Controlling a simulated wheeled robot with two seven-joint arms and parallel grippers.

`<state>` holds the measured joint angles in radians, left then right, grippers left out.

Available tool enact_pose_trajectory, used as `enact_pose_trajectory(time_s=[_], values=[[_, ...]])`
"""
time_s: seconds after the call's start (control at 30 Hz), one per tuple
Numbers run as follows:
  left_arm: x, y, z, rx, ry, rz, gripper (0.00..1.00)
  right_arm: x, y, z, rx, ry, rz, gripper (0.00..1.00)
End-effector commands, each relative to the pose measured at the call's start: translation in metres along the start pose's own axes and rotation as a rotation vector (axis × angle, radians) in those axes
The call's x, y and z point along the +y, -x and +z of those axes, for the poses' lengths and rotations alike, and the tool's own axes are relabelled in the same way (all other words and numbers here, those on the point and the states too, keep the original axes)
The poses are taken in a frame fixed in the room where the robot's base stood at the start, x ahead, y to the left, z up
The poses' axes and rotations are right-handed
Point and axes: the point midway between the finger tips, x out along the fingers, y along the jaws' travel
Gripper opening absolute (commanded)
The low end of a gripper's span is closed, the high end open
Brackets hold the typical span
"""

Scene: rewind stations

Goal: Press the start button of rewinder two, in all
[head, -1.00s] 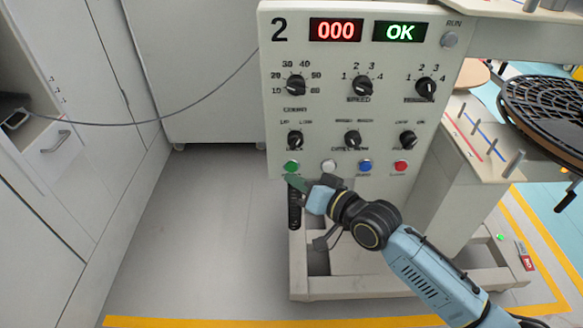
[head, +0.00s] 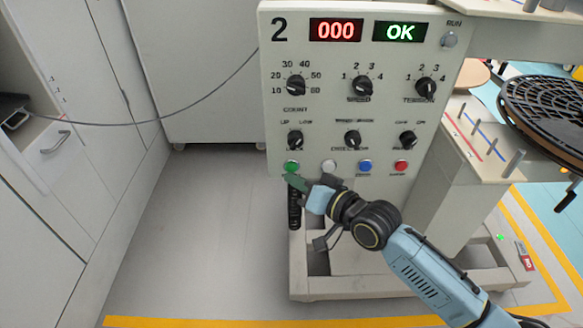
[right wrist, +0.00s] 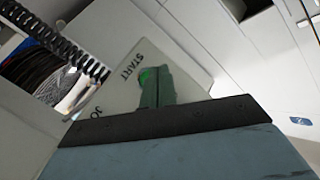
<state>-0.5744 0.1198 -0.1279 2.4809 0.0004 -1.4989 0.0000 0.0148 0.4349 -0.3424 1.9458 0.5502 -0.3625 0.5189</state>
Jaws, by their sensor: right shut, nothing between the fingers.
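The panel of rewinder two (head: 323,115) faces me, marked "2". Its red display (head: 335,30) reads 000 and its green display (head: 399,32) reads OK. The green start button (head: 291,167) is at the left of the bottom button row. My right gripper (head: 294,182) is shut and empty, its green fingertips just below the button. In the right wrist view the start button (right wrist: 148,75), beside the word START, is partly hidden behind the fingertips (right wrist: 158,88). I cannot tell whether they touch it. My left gripper is not in view.
White (head: 328,166), blue (head: 365,166) and red (head: 400,167) buttons sit right of the green one. Several black knobs (head: 352,138) are above. A cable (head: 180,113) hangs at the left, over clear floor. A black reel (head: 545,108) lies at the right.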

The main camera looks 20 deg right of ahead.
Motion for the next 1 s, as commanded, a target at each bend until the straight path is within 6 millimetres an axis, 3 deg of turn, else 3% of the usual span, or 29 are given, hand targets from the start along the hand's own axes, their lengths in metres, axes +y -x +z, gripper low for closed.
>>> enact_pose_trajectory(time_s=[1.0], values=[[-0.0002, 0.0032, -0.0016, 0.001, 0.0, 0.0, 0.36, 0.0058, -0.008, -0.0057, 0.0, 0.0, 0.0, 0.0]])
